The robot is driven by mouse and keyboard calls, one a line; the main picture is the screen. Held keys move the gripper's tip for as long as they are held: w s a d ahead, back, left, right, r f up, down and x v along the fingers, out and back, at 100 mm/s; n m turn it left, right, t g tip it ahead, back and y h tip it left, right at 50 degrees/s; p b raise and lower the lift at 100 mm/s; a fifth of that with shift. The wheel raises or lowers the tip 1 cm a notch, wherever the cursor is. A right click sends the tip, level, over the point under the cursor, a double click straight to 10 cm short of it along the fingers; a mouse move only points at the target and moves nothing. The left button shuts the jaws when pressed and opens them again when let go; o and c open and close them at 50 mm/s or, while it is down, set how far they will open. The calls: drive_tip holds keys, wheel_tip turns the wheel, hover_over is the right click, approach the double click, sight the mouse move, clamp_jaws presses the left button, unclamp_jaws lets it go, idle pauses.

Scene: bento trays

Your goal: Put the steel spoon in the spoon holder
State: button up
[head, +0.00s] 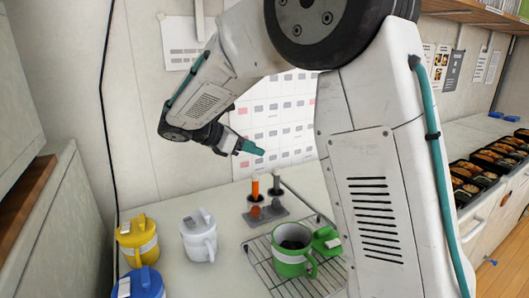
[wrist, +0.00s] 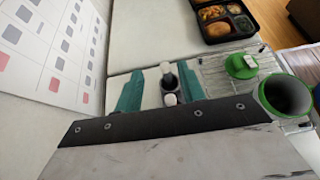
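A small grey stand (head: 265,215), which looks like the spoon holder, is on the counter by the wall. An orange upright handle (head: 255,187) with a pale top stands in it. Beside it is a slim grey upright piece (head: 277,181), perhaps the steel spoon; I cannot make out a spoon bowl. My gripper (head: 253,148), with teal fingers, is above the stand and apart from it. In the wrist view my gripper (wrist: 157,90) has its fingers apart. A dark round part with pale tops (wrist: 170,81) shows beyond the gap; nothing appears held.
A green mug (head: 291,262) and green lid (head: 326,240) are on a wire rack (head: 264,265). White (head: 199,238), yellow (head: 137,245) and blue (head: 141,284) lidded mugs stand to the left. Filled bento trays (head: 490,160) line the right counter. A wall calendar (head: 275,125) hangs behind.

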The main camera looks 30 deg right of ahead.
drive_tip(key=s+d+r+m+y, duration=0.15)
drive_tip(key=s+m+y, duration=0.6)
drive_tip(key=s, duration=1.15)
drive_tip(key=s+a+f+m+y, duration=0.2)
drive_tip(key=s+m, duration=0.3)
drive_tip(key=s, duration=0.2)
drive_tip(key=s+a+f+m+t+y, duration=0.1)
drive_tip(key=s+a+f+m+y, duration=0.1)
drive_tip(key=s+m, duration=0.3)
drive_tip(key=s+a, duration=0.1)
drive_tip(key=s, duration=0.2)
drive_tip(key=shift+a+f+t+y, duration=0.25)
drive_tip(key=shift+f+t+y, duration=0.05)
drive_tip(key=shift+y, duration=0.05)
